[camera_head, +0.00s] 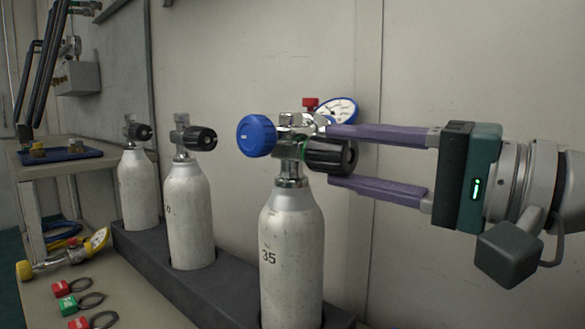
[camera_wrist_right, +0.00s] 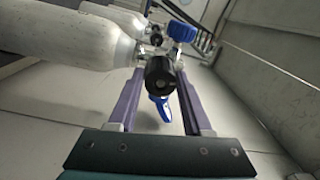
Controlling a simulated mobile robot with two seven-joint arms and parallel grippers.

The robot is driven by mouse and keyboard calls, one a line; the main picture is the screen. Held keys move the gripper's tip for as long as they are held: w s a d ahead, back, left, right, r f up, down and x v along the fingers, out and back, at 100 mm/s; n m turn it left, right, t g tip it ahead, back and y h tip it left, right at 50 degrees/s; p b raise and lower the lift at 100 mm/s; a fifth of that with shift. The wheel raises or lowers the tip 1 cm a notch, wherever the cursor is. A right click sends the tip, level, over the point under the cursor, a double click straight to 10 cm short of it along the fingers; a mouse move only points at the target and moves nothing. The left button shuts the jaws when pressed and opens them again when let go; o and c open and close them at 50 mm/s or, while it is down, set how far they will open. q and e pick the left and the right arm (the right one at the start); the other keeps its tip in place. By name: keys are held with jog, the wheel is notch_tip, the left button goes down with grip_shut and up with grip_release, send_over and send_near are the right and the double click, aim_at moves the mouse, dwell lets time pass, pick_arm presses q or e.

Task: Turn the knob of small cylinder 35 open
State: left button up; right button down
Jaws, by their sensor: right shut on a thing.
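Small cylinder 35 (camera_head: 291,255) is a white bottle marked 35, upright in the dark rack. Its black knob (camera_head: 331,154) sticks out to the right of the valve. My right gripper (camera_head: 333,157) comes in from the right, with one purple finger above the knob and one below, shut on it. The right wrist view shows the black knob (camera_wrist_right: 160,76) between the two fingers. A fitting with a blue handwheel (camera_head: 257,136), a red cap (camera_head: 310,103) and a round gauge (camera_head: 338,110) sits on the valve. My left gripper is not in view.
Two more white cylinders with black knobs, one in the middle (camera_head: 190,215) and one farther left (camera_head: 138,190), stand in the dark rack (camera_head: 140,245). A yellow-ended gauge fitting (camera_head: 97,240) and several tagged rings lie on the bench at left. The wall is close behind.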

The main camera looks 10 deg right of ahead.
jog(key=shift+n, duration=0.3)
jog(key=shift+c, duration=1.6)
grip_release()
jog(key=b+v, duration=0.3)
jog(key=v, duration=0.7)
